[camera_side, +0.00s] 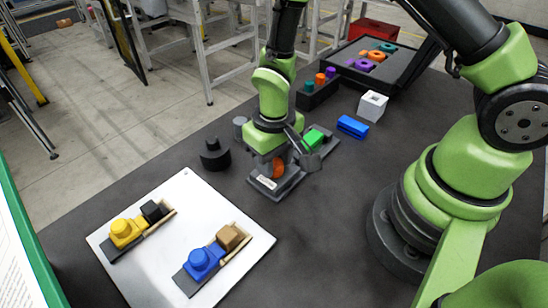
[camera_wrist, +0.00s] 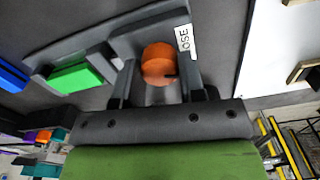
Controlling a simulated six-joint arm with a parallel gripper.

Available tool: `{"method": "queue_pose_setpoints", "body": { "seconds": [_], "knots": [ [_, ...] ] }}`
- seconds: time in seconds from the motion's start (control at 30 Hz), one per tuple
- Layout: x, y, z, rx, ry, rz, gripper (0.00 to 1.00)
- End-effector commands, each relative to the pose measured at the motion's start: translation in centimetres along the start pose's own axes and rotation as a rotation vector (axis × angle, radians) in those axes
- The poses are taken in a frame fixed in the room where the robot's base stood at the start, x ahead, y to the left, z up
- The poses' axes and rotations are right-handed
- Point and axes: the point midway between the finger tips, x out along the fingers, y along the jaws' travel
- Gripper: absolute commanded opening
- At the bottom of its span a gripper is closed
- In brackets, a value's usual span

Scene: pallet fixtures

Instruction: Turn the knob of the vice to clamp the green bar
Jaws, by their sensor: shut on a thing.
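The grey vice (camera_side: 288,190) stands on the dark table near the middle, with a white label on its near end. Its orange knob (camera_side: 278,168) also shows in the wrist view (camera_wrist: 157,56). My gripper (camera_wrist: 158,72) is shut on the knob, with one finger on each side of it. In the side view my gripper (camera_side: 285,158) comes down over the vice and hides part of it. The green bar (camera_side: 313,136) lies at the vice's far end; it also shows in the wrist view (camera_wrist: 75,78). Whether the jaws touch it I cannot tell.
A blue block (camera_side: 352,126) and a white square-holed block (camera_side: 372,106) lie right of the vice. A black round piece (camera_side: 214,158) stands left. A white board (camera_side: 205,215) with yellow and blue assemblies lies in front. A dark tray (camera_side: 400,68) with colored parts is behind.

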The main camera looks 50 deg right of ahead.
Motion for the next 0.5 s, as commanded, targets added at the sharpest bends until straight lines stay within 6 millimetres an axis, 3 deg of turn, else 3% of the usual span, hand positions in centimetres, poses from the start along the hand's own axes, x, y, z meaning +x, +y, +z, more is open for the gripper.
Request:
{"method": "queue_pose_setpoints", "body": {
  "seconds": [0.5],
  "knots": [
    [-0.10, -0.02, -0.07, -0.340, 0.003, 0.000, 0.13]
  ]
}}
